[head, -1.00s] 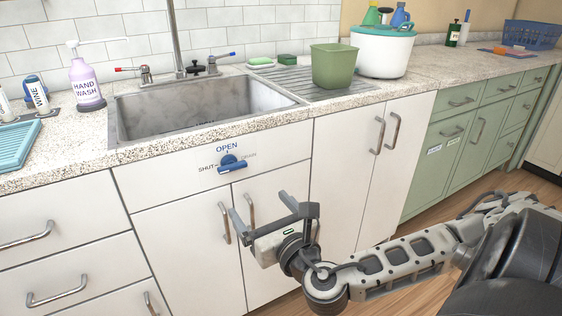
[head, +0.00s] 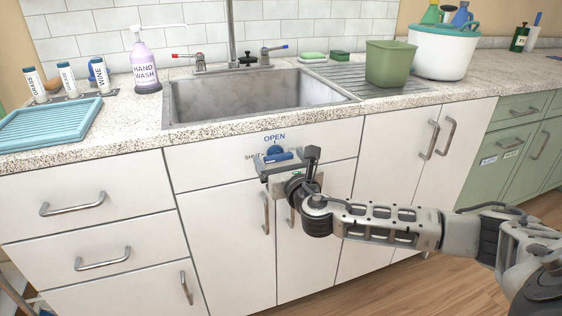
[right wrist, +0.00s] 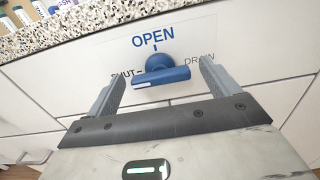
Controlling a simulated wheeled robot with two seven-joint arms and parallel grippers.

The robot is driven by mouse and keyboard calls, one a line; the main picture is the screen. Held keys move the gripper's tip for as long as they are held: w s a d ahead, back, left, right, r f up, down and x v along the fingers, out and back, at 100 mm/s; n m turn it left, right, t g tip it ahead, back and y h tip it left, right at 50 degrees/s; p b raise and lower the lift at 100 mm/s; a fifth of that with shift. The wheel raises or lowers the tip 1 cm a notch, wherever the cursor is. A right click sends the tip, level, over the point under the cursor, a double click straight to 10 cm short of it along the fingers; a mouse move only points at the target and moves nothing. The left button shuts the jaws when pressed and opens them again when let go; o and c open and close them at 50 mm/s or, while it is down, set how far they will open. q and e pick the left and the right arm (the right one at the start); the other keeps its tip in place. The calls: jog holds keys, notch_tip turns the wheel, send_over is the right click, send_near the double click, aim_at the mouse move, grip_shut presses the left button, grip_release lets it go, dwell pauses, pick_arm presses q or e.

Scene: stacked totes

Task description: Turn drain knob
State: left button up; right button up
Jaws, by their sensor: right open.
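The blue drain knob (head: 277,154) sits on the white panel below the sink, under the word OPEN, with SHUT to its left. In the right wrist view the knob (right wrist: 160,70) has a blue bar handle lying roughly crosswise, with a pale mark at its left end, toward SHUT. My right gripper (head: 287,158) is open in front of the panel. In the right wrist view its fingers (right wrist: 160,74) stand on either side of the knob, with gaps at both sides. The fingers partly cover the SHUT and DRAIN labels. My left gripper is not in view.
The sink (head: 255,100) is set in the speckled counter (head: 90,150) above the panel. Cabinet door handles (head: 266,213) stick out below the knob. A green bin (head: 391,64) stands on the drainboard. The wood floor (head: 400,290) is clear.

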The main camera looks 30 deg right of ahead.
jog(key=c, duration=1)
